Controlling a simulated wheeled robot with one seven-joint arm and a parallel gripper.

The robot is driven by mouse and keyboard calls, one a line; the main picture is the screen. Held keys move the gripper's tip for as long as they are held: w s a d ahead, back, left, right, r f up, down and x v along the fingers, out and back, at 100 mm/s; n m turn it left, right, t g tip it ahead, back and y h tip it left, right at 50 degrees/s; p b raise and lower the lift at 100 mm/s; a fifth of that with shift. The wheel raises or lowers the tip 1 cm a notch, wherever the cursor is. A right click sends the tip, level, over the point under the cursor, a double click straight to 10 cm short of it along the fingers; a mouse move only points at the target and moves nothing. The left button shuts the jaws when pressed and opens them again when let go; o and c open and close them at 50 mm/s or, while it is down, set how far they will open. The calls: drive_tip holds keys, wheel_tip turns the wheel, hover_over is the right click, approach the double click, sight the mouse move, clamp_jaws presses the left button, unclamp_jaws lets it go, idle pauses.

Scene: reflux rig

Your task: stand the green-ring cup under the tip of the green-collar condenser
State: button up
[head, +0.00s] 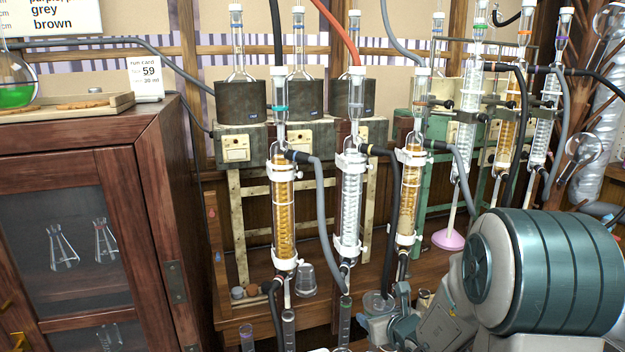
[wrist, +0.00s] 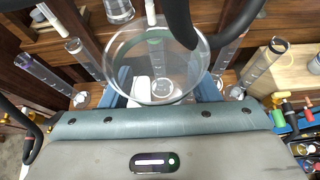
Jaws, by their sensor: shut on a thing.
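My gripper (head: 384,318) is low at the front, right of the middle in the head view. It is shut on a clear glass cup (head: 377,302), which fills the middle of the wrist view (wrist: 153,97) between the jaws. A faint green band shows through its glass; I cannot tell surely that it is its ring. A condenser with a bright green collar (head: 480,28) hangs in the back row at the right. A front-left condenser (head: 281,215) has a teal collar, a similar colour.
Another clear cup (head: 306,281) stands on the shelf at the left. Tall cylinders (wrist: 40,74) stand on both sides of my gripper. Hoses hang between the condensers.

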wheel_tip(320, 180, up, 11)
drive_tip(key=p, duration=1)
drive_tip(key=shift+r, duration=0.2)
drive_tip(key=shift+a, duration=0.1)
